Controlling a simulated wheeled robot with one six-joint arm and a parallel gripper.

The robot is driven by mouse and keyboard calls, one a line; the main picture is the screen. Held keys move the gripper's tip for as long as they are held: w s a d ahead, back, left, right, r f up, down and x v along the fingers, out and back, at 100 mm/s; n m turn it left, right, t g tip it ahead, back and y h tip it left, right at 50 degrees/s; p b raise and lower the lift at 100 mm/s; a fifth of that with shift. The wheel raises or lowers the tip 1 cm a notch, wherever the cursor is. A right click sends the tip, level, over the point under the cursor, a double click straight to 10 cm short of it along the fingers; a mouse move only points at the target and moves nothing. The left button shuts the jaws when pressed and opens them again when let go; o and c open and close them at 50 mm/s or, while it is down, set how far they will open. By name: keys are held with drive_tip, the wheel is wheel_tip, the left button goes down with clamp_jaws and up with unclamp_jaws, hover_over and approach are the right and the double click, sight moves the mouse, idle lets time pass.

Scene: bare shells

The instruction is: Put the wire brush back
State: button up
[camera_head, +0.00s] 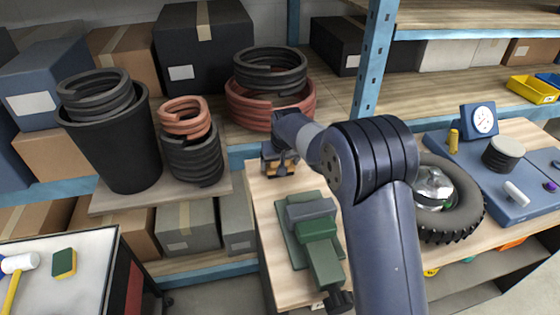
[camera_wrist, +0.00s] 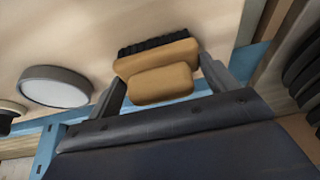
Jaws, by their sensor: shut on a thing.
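The wire brush (camera_wrist: 160,84) has a tan wooden body and a strip of dark bristles along one side in the wrist view. My gripper (camera_wrist: 163,78) is shut on it, with one dark finger at each end of the wood. In the head view my gripper (camera_head: 280,158) is over the far left end of the wooden bench (camera_head: 262,190), in front of the shelf. The brush (camera_head: 282,170) shows there as a small tan and dark shape below the jaws, partly hidden. I cannot tell whether it touches the bench.
A green vise (camera_head: 315,235) is on the bench near my arm. A tyre-like ring (camera_head: 470,205) and a blue board (camera_head: 470,165) with a dial (camera_head: 484,120) are on the right. A black bin (camera_head: 115,150) and coils (camera_head: 195,160) stand left. A round pale-faced thing (camera_wrist: 55,86) shows in the wrist view.

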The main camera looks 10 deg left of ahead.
drive_tip(key=shift+f, duration=0.2)
drive_tip(key=o, duration=0.9)
drive_tip(key=shift+r, duration=0.1)
drive_tip(key=shift+r, duration=0.25)
drive_tip(key=b+v, duration=0.1)
drive_tip(key=v, duration=1)
drive_tip(key=shift+s+r+b, duration=0.15)
drive_tip(key=shift+r+b, duration=0.2)
drive_tip(key=shift+b, duration=0.05)
